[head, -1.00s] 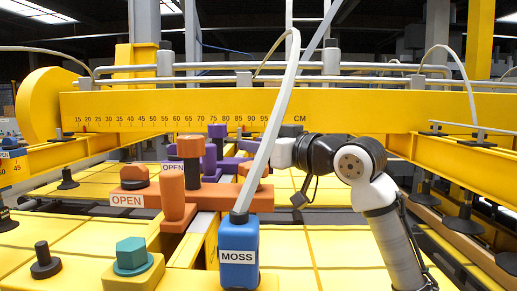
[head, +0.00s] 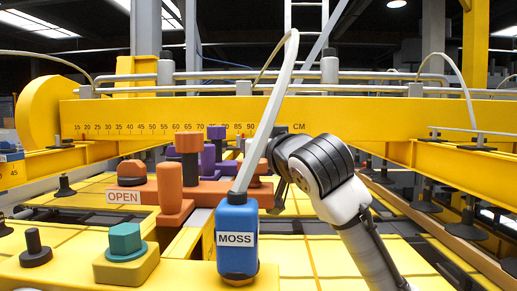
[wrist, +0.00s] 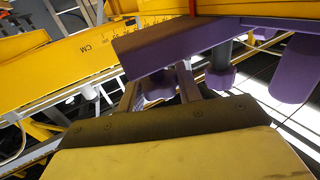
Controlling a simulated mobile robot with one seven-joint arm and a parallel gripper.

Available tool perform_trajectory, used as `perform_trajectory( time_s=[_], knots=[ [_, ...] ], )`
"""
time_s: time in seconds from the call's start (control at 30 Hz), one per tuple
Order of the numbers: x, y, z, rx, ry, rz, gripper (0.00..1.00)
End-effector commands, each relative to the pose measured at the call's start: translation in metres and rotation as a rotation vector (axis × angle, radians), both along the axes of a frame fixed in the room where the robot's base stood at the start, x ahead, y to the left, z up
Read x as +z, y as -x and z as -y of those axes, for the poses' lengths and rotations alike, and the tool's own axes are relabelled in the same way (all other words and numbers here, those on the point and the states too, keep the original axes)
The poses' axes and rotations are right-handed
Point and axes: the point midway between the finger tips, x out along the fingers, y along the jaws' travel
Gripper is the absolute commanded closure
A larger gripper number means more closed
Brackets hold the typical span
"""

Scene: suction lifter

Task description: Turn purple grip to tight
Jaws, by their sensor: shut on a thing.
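The purple grip (wrist: 175,45) is a long flat-sided bar crossing the upper middle of the wrist view. My gripper (wrist: 160,80) reaches up to it with both fingers and is shut on it; the fingertips are partly hidden behind the bar. More purple parts show behind and to the right in the wrist view. In the head view, a purple assembly (head: 208,158) with upright posts stands behind the orange one, left of my arm. There, the orange parts, the blue block and its hose hide much of the contact. No "tight" mark is readable.
An orange assembly with an OPEN label (head: 124,197) stands in front of the purple one. A blue block marked MOSS (head: 237,240) with a pale hose (head: 270,115) rises close left of my arm. A teal hex knob (head: 126,238) is front left. A yellow scale beam (head: 350,118) crosses behind.

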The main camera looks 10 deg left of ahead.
Motion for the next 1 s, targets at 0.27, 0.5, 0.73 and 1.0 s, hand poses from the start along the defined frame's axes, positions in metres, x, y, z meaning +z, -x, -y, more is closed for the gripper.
perform_trajectory(
  time_s=[0.27, 0.5, 0.73, 1.0],
  knots=[
    [-0.001, 0.0, 0.0, 0.001, 0.002, -0.002, 0.63],
    [-0.001, 0.0, 0.0, 0.001, 0.001, -0.002, 0.44],
    [0.0, 0.0, 0.0, 0.001, 0.002, -0.001, 0.44],
    [0.016, 0.0, -0.001, 0.001, 0.003, 0.001, 0.44]
  ],
)
